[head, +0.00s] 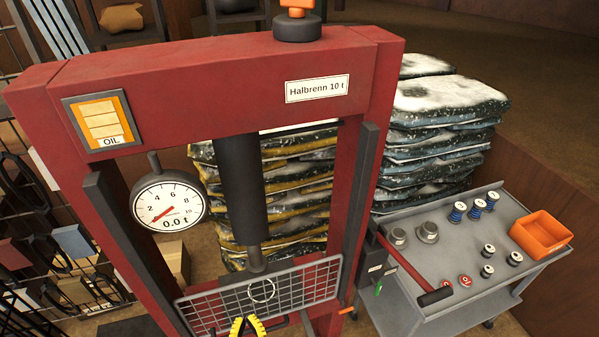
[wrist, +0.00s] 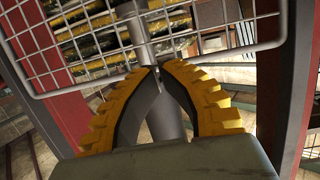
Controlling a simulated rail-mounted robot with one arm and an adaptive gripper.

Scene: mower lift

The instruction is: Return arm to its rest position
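My gripper (head: 246,325) shows at the bottom middle of the head view, with only part of its yellow ribbed fingers in the picture. In the wrist view my gripper (wrist: 160,68) has its two curved fingers with their tips together and nothing visible between them. The fingertips are close to the wire mesh guard (head: 300,284) of the red press; whether they touch it cannot be told. The guard also shows in the wrist view (wrist: 65,75). A pale ring (head: 262,290) shows at the mesh, just above my gripper. Most of my arm is out of view.
The red press frame (head: 215,75) stands close in front, with a dark ram (head: 242,190) and a gauge (head: 168,203) reading 0.0 t. A grey cart (head: 440,305) at right holds several metal parts, an orange bin (head: 541,235) and a red-handled lever. Stacked bags (head: 440,125) stand behind.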

